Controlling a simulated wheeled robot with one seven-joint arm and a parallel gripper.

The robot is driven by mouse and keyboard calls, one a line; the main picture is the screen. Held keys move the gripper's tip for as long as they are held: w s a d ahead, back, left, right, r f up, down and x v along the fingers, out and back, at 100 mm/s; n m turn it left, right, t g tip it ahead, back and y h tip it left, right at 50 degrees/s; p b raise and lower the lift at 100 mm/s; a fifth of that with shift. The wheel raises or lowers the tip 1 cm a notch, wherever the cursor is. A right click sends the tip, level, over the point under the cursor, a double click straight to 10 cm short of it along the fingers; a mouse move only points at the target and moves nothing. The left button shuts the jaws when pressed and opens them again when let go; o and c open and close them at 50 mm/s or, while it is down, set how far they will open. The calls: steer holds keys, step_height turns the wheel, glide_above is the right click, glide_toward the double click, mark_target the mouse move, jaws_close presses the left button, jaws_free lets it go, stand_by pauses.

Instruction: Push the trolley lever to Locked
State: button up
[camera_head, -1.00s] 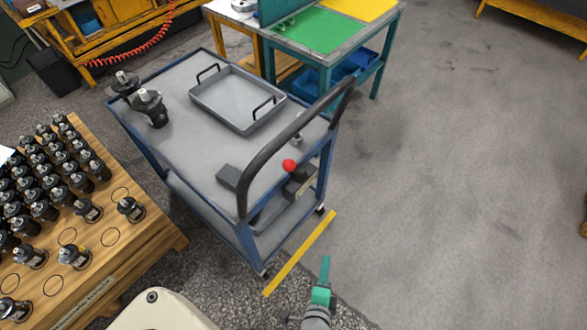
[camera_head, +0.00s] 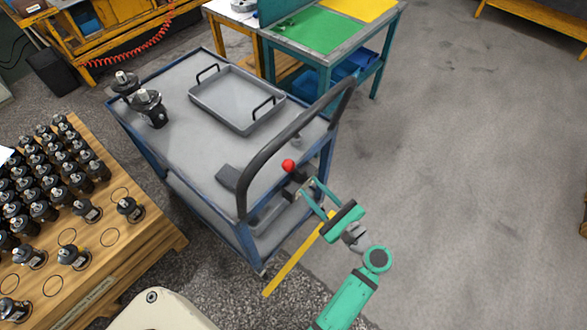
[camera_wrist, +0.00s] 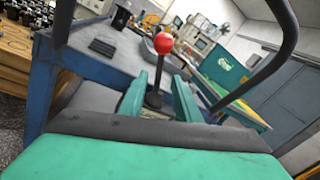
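The trolley (camera_head: 185,110) is blue with a grey top and a black curved handle (camera_head: 262,158). Its lever has a red ball knob (camera_head: 288,165) and stands at the handle end; in the wrist view the knob (camera_wrist: 163,43) tops a dark upright rod (camera_wrist: 157,80). My green gripper (camera_head: 307,190) is at the lever's mount, just below the knob. In the wrist view its two fingers (camera_wrist: 158,100) are apart, with the rod between or just beyond them; contact cannot be told. The lever's base is partly hidden by my gripper.
A grey tray (camera_head: 222,90) and two black motors (camera_head: 150,107) are on the trolley top. A wooden table (camera_head: 150,238) with several motors is at the left. A teal workbench (camera_head: 350,50) stands behind. The floor (camera_head: 460,190) at right is clear.

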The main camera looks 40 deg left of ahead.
mark_target(295, 171)
steer(key=x, duration=0.9)
steer(key=shift+w+a+f, duration=0.1)
steer(key=shift+a, duration=0.3)
jaws_close()
